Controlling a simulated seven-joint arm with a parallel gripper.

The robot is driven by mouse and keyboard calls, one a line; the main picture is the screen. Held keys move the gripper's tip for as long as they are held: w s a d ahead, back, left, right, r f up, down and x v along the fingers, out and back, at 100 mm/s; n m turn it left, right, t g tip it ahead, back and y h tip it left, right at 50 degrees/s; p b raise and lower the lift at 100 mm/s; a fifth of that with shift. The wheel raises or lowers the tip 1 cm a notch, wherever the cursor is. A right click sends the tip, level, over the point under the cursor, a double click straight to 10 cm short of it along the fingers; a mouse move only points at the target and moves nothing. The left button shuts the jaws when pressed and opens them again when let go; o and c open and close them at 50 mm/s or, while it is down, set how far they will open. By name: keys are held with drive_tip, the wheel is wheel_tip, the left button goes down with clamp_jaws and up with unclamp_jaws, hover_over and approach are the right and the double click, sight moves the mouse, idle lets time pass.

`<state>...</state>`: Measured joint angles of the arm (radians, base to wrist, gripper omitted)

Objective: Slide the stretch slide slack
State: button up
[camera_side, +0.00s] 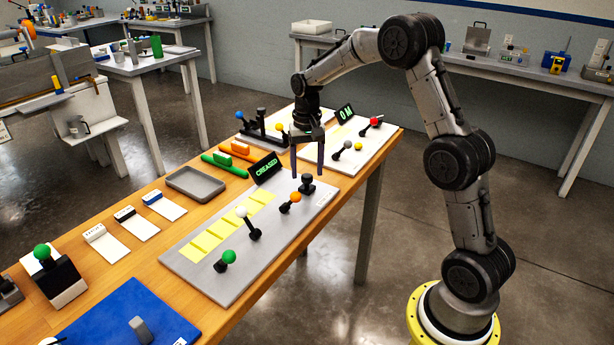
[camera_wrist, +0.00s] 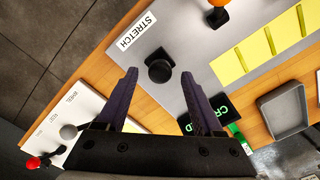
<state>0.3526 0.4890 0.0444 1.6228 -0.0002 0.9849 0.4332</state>
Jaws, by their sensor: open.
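The stretch slide (camera_side: 307,184) is a black knob on a small dark base at the far end of the grey panel (camera_side: 200,281). In the wrist view the black knob (camera_wrist: 159,68) sits beside the printed STRETCH label (camera_wrist: 137,31). My gripper (camera_side: 307,170) is open, pointing down close to the knob. In the wrist view my gripper (camera_wrist: 159,74) has its two purple-grey fingers apart, with the knob between the tips and slightly ahead. I cannot tell whether the tips reach down around it. No contact shows. A small display (camera_side: 265,168) reads CREASED.
The panel also holds an orange-knobbed lever (camera_side: 295,197), a white-knobbed lever (camera_side: 242,212), a green-knobbed lever (camera_side: 228,257) and yellow strips (camera_side: 207,243). A white board (camera_side: 352,160) with levers lies beyond. A grey tray (camera_side: 194,184) is left of the panel.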

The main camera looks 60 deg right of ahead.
sight(307, 183)
drive_tip(key=shift+f, duration=1.4)
clamp_jaws()
drive_tip(key=shift+r, duration=0.1)
idle(0.4)
